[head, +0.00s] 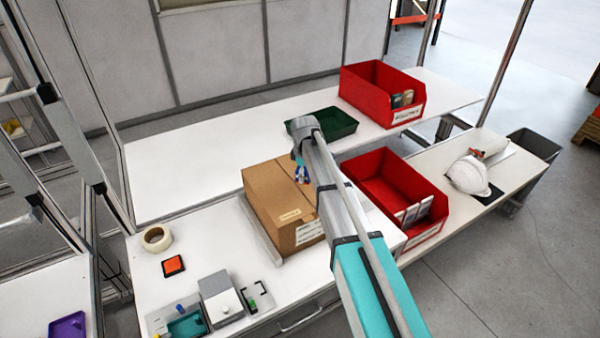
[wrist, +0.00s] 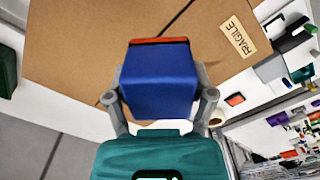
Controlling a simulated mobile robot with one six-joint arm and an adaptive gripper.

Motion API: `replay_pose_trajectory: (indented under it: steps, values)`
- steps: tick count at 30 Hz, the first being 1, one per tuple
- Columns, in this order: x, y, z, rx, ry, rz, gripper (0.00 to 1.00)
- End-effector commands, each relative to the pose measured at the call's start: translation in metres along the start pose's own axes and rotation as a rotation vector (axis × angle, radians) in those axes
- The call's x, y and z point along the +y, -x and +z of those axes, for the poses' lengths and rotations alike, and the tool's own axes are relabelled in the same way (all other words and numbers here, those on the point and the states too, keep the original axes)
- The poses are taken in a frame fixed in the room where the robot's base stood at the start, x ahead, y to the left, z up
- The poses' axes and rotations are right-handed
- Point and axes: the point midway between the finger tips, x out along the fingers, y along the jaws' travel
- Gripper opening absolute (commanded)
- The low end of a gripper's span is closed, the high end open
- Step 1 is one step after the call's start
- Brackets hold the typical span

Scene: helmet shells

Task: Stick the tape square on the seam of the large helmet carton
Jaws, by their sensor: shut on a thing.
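The large brown helmet carton (head: 280,200) sits on the white bench, with a FRAGILE label on its top. In the wrist view the carton (wrist: 85,45) fills the upper part, and its seam (wrist: 175,20) runs diagonally as a dark line, passing behind the held thing. My gripper (head: 301,178) is over the carton's top, partly hidden by my arm. My gripper (wrist: 160,85) is shut on a blue block (wrist: 160,80) with a red-orange far edge. I cannot tell whether this is the tape square, or whether it touches the carton.
A tape roll (head: 157,238) and an orange pad (head: 173,265) lie left of the carton. Red bins (head: 440,212) and (head: 350,85) stand right and behind, with a green tray (head: 340,122) behind. A white helmet (head: 468,175) is farther right. The bench behind-left is clear.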

Motion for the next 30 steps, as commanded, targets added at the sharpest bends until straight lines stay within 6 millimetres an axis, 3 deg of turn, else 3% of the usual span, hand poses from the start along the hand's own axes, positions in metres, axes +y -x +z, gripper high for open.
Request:
replay_pose_trajectory:
  steps: [14,30]
  values:
    - [-0.003,-0.009,-0.005,0.0,0.009,0.0,0.33]
    - [-0.003,-0.05,-0.006,0.0,0.009,0.0,0.33]
